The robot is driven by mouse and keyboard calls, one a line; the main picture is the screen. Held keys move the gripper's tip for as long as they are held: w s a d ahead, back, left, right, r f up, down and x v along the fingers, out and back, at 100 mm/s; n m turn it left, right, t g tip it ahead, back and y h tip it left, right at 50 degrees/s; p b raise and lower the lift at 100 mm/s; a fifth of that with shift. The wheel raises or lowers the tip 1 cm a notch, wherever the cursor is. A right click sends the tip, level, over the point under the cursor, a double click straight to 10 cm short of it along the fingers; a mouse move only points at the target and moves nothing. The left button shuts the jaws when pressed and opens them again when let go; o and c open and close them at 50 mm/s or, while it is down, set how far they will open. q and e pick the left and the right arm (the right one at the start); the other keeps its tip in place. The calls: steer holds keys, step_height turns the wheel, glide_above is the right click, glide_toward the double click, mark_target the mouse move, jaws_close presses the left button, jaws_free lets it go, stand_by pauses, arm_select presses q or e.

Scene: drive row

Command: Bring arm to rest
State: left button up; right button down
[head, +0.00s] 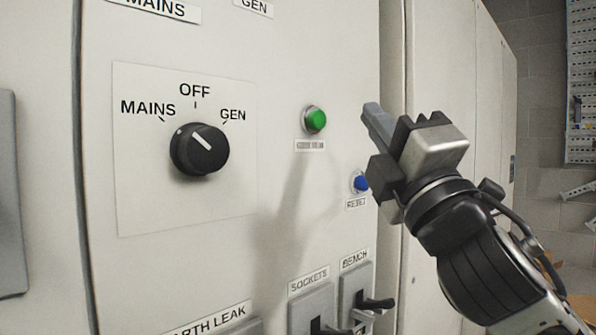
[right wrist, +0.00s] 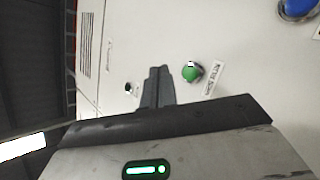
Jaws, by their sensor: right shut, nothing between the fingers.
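My right gripper (head: 372,118) is in front of the panel in the head view, to the right of the green button (head: 316,120). Its fingers are shut and hold nothing. They also show in the right wrist view (right wrist: 158,72), just left of the green button (right wrist: 192,72) in the picture. The gripper looks apart from the panel. The blue RESET button (head: 360,183) is just left of the gripper body and partly hidden by it; it also shows at the top right of the right wrist view (right wrist: 297,8). My left gripper is not in view.
SOCKETS (head: 318,318) and BENCH (head: 358,300) lever switches are at the bottom. More grey cabinets (head: 470,100) run along the right. A perforated board (head: 582,80) hangs on the far wall.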

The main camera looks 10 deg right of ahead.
steer(key=w+d+f+m+g+h, duration=0.1)
steer(key=d+f+m+g+h, duration=0.35)
steer(key=f, duration=1.25)
steer(key=w+a+f+m+g+h, duration=0.15)
steer(key=f+m+g, duration=0.6)
steer(key=f, duration=0.85)
steer(key=s+d+f+m+g, duration=0.3)
steer(key=s+f+m+g, duration=0.65)
steer(key=s+f, duration=1.5)
steer(key=w+a+f+t+y, duration=0.2)
steer(key=w+a+f+t, duration=0.3)
steer(key=w+a+t, duration=0.1)
steer(key=shift+w+a+y, duration=0.25)
steer(key=shift+y, duration=0.05)
steer(key=shift+n+t, duration=0.25)
